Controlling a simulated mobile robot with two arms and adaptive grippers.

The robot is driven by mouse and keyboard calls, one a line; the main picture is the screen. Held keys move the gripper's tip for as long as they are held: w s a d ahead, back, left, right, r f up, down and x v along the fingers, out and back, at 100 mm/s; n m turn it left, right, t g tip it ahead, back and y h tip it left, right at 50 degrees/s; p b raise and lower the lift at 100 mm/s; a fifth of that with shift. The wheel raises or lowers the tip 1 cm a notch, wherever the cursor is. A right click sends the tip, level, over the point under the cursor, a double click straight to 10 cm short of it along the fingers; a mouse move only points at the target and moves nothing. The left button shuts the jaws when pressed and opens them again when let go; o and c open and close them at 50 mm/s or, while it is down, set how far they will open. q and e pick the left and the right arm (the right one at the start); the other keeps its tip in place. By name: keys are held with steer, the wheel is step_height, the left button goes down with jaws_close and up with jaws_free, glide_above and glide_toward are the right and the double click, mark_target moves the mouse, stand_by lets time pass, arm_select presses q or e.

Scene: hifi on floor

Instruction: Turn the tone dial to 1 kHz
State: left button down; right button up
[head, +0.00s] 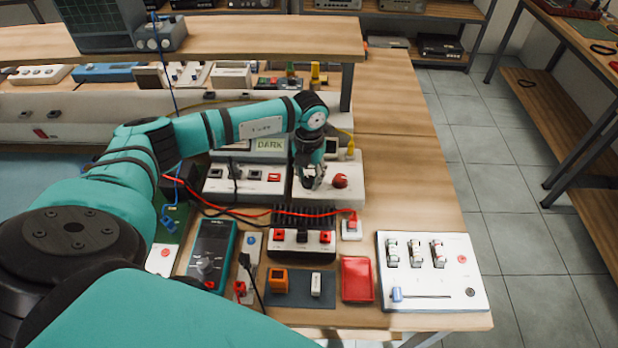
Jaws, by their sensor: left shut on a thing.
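My left arm reaches in from the left, and my left gripper (314,184) points down at a white box (350,190) near the middle of the bench. Its fingers are shut on the tone dial on the box's top face. The fingers hide the dial, so its pointer and any kHz marks cannot be read. A round red knob (340,181) sits on the same box, just right of the fingers. A small dark display (331,146) shows behind the gripper, partly covered by it. My right gripper is not in view.
In front are a black finned block (303,219), red leads, a multimeter (210,252), a red tray (357,279) and a white switch panel (432,270). The bench right of the box is clear.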

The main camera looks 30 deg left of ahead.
mark_target(309, 178)
arm_select(q)
steer(key=m+b, duration=0.3)
steer(key=m, duration=0.1)
steer(key=shift+f, duration=0.15)
steer(key=shift+m+b, duration=0.95)
steer(key=shift+m, duration=0.45)
steer(key=shift+r, duration=0.2)
steer(key=c, duration=1.1)
jaws_free()
steer(key=shift+c, duration=0.2)
steer(key=shift+o, duration=0.6)
step_height(309, 178, up, 12)
